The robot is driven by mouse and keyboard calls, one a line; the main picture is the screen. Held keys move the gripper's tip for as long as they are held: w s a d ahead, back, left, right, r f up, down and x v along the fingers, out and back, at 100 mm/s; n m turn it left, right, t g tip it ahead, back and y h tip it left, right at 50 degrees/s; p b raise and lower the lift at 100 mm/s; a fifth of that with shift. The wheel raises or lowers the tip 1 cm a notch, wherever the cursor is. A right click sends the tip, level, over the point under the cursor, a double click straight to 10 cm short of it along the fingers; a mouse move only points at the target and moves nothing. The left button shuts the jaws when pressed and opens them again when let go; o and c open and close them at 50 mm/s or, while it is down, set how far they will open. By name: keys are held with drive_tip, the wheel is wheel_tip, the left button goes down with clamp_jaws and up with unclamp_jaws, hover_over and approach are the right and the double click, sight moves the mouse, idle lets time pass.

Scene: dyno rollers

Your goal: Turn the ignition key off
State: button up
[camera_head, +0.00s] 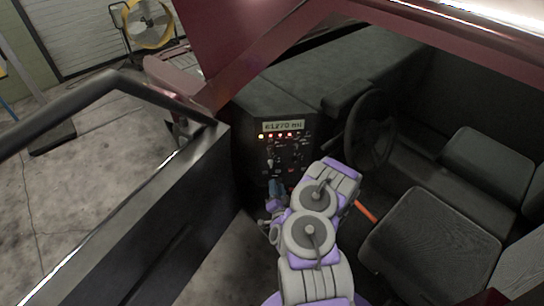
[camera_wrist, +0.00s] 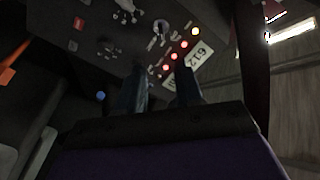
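The dark control panel (camera_head: 257,158) of the vehicle carries a lit display (camera_head: 283,126) that reads about 61270 mi. Under it is a row of lit red and amber lights (camera_head: 281,136). In the wrist view the panel appears turned over, with the lights (camera_wrist: 173,57) near the top. A round, light-edged switch (camera_wrist: 160,28) beside the lights may be the ignition; I cannot make out the key or its angle. My gripper (camera_head: 275,190) is in front of the lower panel. In the wrist view its two dark fingers (camera_wrist: 162,88) stand apart with nothing visible between them.
A steering wheel (camera_head: 370,128) is right of the panel, with dark seats (camera_head: 432,245) farther right. The open door (camera_head: 140,225) is at left. An orange lever (camera_head: 366,211) is close to my arm. Other switches (camera_wrist: 124,10) crowd the panel.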

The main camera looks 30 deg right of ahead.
sight(271, 150)
drive_tip(key=b+x, duration=0.6)
drive_tip(key=x, duration=1.1)
drive_tip(key=shift+w, duration=0.15)
clamp_jaws()
